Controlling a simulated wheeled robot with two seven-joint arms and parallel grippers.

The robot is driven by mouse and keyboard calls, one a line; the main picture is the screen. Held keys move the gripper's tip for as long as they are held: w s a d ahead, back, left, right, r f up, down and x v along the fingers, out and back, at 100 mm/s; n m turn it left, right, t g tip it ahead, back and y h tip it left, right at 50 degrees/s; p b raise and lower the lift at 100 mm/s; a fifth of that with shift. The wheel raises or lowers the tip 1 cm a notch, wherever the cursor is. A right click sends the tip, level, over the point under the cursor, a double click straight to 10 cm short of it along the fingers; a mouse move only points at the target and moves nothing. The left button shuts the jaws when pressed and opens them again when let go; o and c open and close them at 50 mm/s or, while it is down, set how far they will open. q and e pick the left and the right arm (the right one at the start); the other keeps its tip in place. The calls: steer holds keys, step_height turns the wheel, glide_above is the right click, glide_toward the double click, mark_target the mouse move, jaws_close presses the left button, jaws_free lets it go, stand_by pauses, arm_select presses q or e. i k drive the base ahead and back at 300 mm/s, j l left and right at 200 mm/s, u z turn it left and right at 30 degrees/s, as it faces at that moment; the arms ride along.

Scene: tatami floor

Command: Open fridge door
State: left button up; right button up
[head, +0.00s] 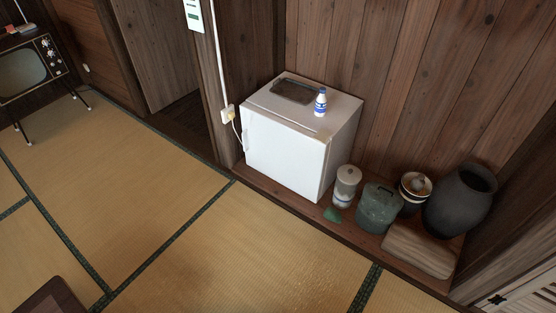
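A small white fridge (284,158) stands on a wooden ledge against the plank wall, in the middle of the head view. Its front door faces the tatami and looks closed. A pale vertical handle (248,136) shows at the door's left edge. A white bottle with blue bands (320,102) and a dark flat tray (294,91) sit on top of the fridge. Neither of my grippers is in the head view.
Right of the fridge stand a lidded jar (347,187), a green container (379,208), a banded pot (415,190), a large dark urn (460,202) and a wooden block (418,249). An old television (26,70) is far left. The tatami (190,220) before the fridge is clear.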

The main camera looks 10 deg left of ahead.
mark_target(286, 152)
steer(key=i+j+z, duration=0.15)
steer(key=i+j, duration=0.55)
steer(key=i+j+z, duration=0.2)
steer(key=i+j, duration=0.5)
